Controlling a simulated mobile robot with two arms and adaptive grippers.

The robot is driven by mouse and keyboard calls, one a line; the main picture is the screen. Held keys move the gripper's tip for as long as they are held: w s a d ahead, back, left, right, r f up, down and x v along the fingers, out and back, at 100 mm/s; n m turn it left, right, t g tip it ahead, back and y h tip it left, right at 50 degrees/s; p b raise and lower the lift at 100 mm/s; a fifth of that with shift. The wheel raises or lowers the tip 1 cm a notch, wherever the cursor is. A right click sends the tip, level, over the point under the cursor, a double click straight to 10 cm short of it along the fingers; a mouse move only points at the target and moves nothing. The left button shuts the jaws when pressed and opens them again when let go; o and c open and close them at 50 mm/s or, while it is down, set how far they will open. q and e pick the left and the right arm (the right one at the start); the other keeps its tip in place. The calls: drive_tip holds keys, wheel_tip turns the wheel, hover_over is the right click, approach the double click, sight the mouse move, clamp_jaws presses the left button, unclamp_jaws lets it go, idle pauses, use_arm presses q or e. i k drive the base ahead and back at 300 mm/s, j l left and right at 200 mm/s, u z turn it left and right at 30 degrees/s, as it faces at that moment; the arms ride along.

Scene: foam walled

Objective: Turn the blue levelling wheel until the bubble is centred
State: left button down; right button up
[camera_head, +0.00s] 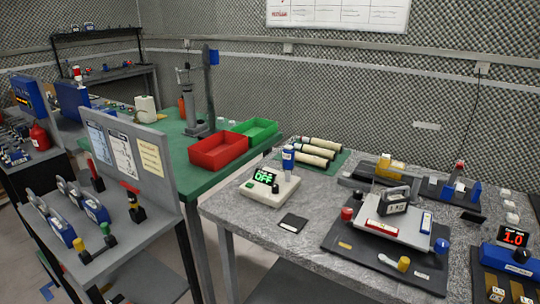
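A grey levelling plate (402,232) rests on a dark base (342,240) on the right-hand stone-topped table. A round blue wheel (441,245) is at the plate's right corner. A red wheel (347,214) is at its left corner and a yellow one (403,263) at its front. A red-framed level (383,231) lies along the plate's front edge and a blue-framed level (426,222) along its right side. The bubbles are too small to make out. A dark instrument with a handle (394,202) stands on the plate. Neither of my grippers is in view.
A white device reading OFF (268,188) and a black pad (293,222) lie left of the base. A blue device reading 1.0 (510,245) stands close on the right. Red (218,152) and green (255,131) bins sit on the green table behind.

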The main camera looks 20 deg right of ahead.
sight(441, 246)
drive_tip(key=z, duration=1.45)
